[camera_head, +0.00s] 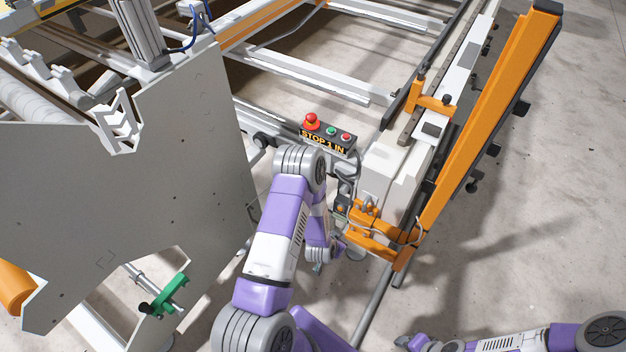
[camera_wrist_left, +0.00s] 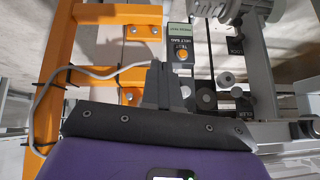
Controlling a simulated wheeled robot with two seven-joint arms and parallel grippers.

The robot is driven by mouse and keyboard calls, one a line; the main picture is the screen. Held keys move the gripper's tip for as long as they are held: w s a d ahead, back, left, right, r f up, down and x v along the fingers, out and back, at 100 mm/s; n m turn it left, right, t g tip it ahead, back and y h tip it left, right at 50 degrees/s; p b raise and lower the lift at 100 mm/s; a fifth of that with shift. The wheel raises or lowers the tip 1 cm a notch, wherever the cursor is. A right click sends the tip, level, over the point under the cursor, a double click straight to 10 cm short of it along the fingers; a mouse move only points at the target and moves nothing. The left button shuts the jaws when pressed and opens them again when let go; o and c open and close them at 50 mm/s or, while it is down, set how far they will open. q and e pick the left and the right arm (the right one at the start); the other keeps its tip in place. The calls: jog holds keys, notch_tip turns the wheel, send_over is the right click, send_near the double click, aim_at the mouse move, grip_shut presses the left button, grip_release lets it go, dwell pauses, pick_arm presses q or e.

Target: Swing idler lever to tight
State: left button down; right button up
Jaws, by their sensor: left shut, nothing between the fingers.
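My left gripper (camera_wrist_left: 172,86) is shut and empty in the left wrist view, its dark fingers pointing up toward the machine. In the head view my left arm reaches down beside the machine's end, with the wrist end low near the orange bracket. Just right of the fingers in the wrist view are a grey round knob (camera_wrist_left: 225,79) and dark round parts (camera_wrist_left: 205,98); they may belong to the idler lever, but I cannot tell its position. I see no clear contact.
A small box with an orange button (camera_wrist_left: 182,55) is just beyond the fingers. An orange frame (camera_wrist_left: 48,90) and a loose grey cable (camera_wrist_left: 95,73) lie left. In the head view, a STOP panel (camera_head: 328,137) and a large grey side plate (camera_head: 150,200) flank my left arm.

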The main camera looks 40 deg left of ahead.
pick_arm(q)
jog(key=w+a+r+m+t+y+p, duration=0.1)
jog(key=w+a+r+t+y, duration=0.1)
jog(key=a, duration=0.5)
jog(key=w+a+r+m+t+y, duration=0.2)
jog(key=w+a+r+y, duration=0.1)
jog(key=a, duration=0.3)
jog(key=shift+w+a+r+p, duration=0.4)
jog(key=shift+w+r, duration=0.15)
jog(key=shift+r, duration=0.05)
jog(key=s+a+f+b+x, duration=0.1)
jog(key=b+x, duration=0.4)
jog(key=x, duration=0.7)
jog(key=shift+a+f+b, duration=0.35)
jog(key=shift+a+f, duration=0.05)
jog(key=shift+a, duration=0.05)
jog(key=shift+d, duration=0.1)
